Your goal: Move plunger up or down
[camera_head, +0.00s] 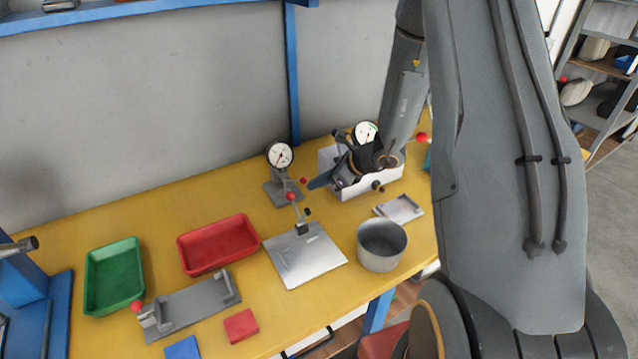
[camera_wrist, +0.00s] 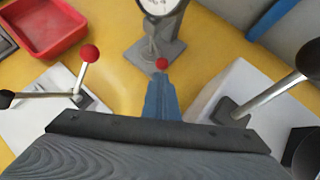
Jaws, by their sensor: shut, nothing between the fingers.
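A dial gauge (camera_head: 280,155) stands on a grey stand (camera_head: 283,192) near the wall; its lower part also shows at the top of the wrist view (camera_wrist: 158,8). A small red ball (camera_head: 303,181), likely the plunger's knob, sits at the front of this stand. In the wrist view the red ball (camera_wrist: 161,64) is just beyond the blue fingertips. My gripper (camera_head: 316,183) is shut and empty, pointing at the stand from the right; its blue fingers (camera_wrist: 161,97) are together in the wrist view. I cannot tell whether they touch the ball.
A metal plate (camera_head: 305,258) with a red-knobbed lever (camera_head: 291,196) stands in front of the gauge. A white box (camera_head: 372,186) with another dial (camera_head: 366,132) is right, partly behind my gripper. A grey pot (camera_head: 382,246), red tray (camera_head: 218,243) and green tray (camera_head: 114,277) stand nearby.

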